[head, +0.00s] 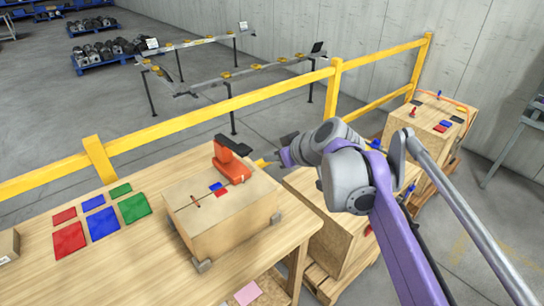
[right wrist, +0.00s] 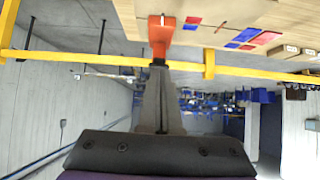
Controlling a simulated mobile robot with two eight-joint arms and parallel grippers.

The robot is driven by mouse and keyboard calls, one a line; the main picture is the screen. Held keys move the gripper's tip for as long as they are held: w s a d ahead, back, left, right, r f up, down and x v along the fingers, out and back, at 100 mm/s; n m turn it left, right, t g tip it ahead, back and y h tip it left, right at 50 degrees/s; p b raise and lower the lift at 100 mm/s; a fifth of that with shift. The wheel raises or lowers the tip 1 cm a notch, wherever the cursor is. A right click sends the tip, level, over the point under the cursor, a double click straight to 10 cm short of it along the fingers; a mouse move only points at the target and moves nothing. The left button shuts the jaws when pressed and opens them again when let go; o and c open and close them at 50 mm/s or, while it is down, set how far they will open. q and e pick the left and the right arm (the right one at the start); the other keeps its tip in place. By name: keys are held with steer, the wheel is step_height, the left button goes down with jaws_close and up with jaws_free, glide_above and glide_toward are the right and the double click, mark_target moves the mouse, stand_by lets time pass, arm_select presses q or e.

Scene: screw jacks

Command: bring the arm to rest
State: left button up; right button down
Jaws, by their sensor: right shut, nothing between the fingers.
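My right arm comes in from the lower right in the head view. Its gripper (head: 268,161) points left, beside the orange-red piece (head: 229,165) on the wooden box (head: 225,215). In the right wrist view the narrow fingers (right wrist: 160,68) are together with nothing between them. The orange-red piece (right wrist: 160,35) lies just beyond their tips there; I cannot tell whether they touch. It has a black part on top in the head view. My left gripper is in neither view.
A wooden table (head: 140,270) carries the box and several red, blue and green plates (head: 103,222). A yellow rail (head: 220,105) runs behind it. More wooden crates (head: 435,130) stand at the right. Open grey floor lies beyond the rail, around a metal frame (head: 245,68).

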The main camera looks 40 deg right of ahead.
stand_by(0.5)
steer(key=s+a+f+g, duration=0.1)
steer(key=s+a+f, duration=0.4)
steer(key=f, duration=0.2)
steer(key=s+a+f+g, duration=0.2)
steer(key=s+a+f, duration=0.3)
steer(key=f, duration=0.3)
steer(key=s+a+f+m+g, duration=0.1)
steer(key=s+a+f, duration=0.4)
steer(key=f, duration=0.3)
steer(key=shift+s+g+h, duration=0.3)
steer(key=shift+s+h, duration=0.1)
steer(key=shift+s, duration=0.2)
steer(key=shift+a, duration=0.1)
